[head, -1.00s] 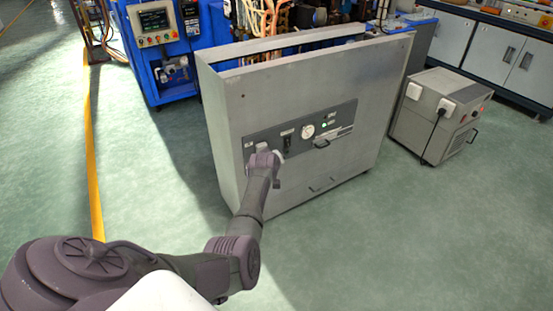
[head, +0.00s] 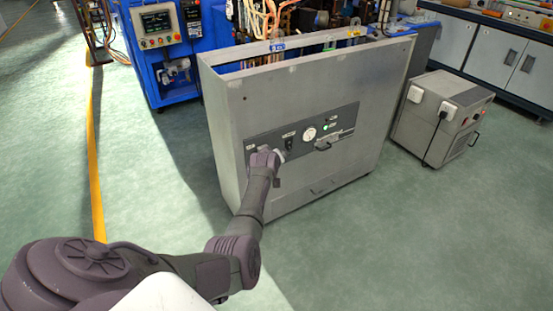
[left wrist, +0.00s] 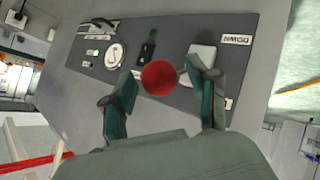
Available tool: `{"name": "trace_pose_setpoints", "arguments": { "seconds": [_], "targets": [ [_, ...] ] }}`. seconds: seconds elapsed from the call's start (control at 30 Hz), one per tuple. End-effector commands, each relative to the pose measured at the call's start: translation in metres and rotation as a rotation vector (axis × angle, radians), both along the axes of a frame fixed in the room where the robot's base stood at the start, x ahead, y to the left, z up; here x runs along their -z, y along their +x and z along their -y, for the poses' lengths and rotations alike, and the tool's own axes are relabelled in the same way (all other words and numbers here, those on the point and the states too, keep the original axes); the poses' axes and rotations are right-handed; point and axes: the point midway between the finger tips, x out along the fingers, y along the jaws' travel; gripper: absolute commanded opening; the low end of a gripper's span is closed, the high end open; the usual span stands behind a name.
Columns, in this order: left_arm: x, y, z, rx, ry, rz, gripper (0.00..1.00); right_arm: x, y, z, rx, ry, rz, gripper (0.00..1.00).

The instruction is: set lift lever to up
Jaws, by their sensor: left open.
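A red ball knob (left wrist: 159,78), which looks like the lever's end, sits between the two fingers of my left gripper (left wrist: 162,92) in the left wrist view. The fingers are open, with gaps beside the ball. The lever's shaft is hidden, so its position cannot be told. In the head view my left gripper (head: 277,156) is at the left part of the dark control panel (head: 333,122) on the grey cabinet's front. The red ball does not show there. My right gripper is not in view.
The panel has a round gauge (head: 309,134), a black switch (head: 289,143) and a handle (head: 323,145). A grey wheeled unit (head: 430,117) stands right of the cabinet (head: 300,95). Blue machinery (head: 166,85) stands behind left. The green floor in front is open.

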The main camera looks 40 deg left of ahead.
Motion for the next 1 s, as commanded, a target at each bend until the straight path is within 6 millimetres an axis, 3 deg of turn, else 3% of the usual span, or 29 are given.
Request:
{"name": "trace_pose_setpoints", "arguments": {
  "seconds": [0.27,1.0],
  "targets": [
    [-0.003,-0.009,0.006,0.001,-0.004,-0.003,0.59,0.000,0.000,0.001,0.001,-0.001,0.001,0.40],
    [-0.065,-0.086,0.039,-0.001,0.000,0.001,0.59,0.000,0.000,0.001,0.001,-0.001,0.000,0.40]
  ]
}}
